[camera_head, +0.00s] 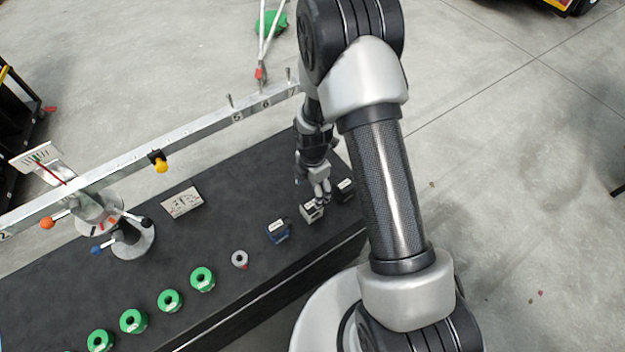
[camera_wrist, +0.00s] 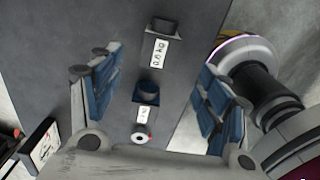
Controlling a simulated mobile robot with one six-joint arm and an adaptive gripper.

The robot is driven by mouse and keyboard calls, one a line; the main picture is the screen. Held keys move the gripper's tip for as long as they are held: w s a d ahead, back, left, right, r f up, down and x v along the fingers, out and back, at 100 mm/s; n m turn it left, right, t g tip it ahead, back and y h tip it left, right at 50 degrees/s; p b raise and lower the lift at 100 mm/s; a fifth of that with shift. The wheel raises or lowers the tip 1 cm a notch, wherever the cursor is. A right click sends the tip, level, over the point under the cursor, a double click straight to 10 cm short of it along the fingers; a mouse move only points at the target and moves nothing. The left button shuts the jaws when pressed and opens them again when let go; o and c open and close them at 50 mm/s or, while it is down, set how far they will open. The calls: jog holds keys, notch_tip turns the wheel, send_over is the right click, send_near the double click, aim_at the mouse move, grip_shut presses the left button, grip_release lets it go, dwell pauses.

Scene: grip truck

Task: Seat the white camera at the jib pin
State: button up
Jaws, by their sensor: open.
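The white camera (camera_head: 312,211) is a small pale box on the dark bench top, between a blue box and a black box. In the wrist view an upper box with a white label (camera_wrist: 162,35) seems to be it, but its colour is unclear. My gripper (camera_head: 318,196) is open and empty, above the bench, its fingertips overlapping the white camera's far side in the head view. In the wrist view the blue-padded fingers (camera_wrist: 157,95) stand wide apart, well above the boxes. The jib is a silver beam (camera_head: 200,133) with upright pins (camera_head: 230,100), one near its far end (camera_head: 289,75).
The blue box (camera_head: 278,232) also lies between the fingers in the wrist view (camera_wrist: 148,91). The black box (camera_head: 346,187) is near the bench's right end. A grey ring (camera_head: 239,259) and several green rolls (camera_head: 202,279) line the front. A card (camera_head: 182,203) lies behind.

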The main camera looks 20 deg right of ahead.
aim_at(313, 203)
notch_tip(313, 203, down, 11)
jog(key=b, duration=0.3)
jog(key=shift+f, duration=0.15)
jog(key=shift+c, duration=0.5)
jog(key=c, duration=1.5)
jog(key=o, duration=1)
jog(key=c, duration=0.4)
jog(key=shift+r+p, duration=0.8)
jog(key=shift+r, duration=0.45)
jog(key=shift+c, duration=0.2)
jog(key=shift+r+p, duration=1.65)
jog(key=shift+r, duration=0.9)
